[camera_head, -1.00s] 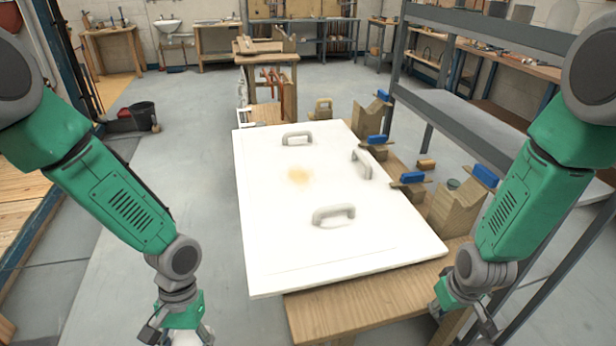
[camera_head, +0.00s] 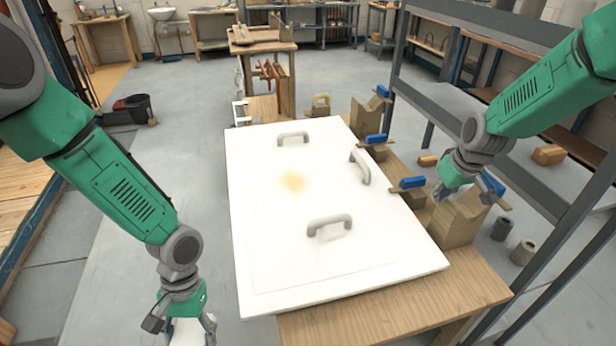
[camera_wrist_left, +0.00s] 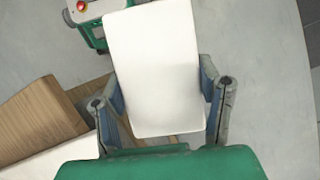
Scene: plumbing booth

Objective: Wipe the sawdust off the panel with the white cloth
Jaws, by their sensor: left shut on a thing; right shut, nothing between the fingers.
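The white panel (camera_head: 330,278) lies on a wooden bench, with three grey handles on it. A yellowish sawdust patch (camera_head: 293,181) is on its upper middle, between the handles. My left gripper (camera_head: 190,334) is beside the panel's near left side, low in the head view. It is shut on the white cloth (camera_wrist_left: 155,65), which looks like a flat pad in the left wrist view. The cloth is apart from the panel and partly cut off in the head view. My right gripper (camera_head: 448,190) is shut and empty, right of the panel near the clamps.
Wooden blocks and blue-handled clamps (camera_head: 408,183) line the panel's right side. A grey metal rack (camera_head: 480,105) stands at the right. The bench top (camera_head: 400,310) shows bare at the near edge.

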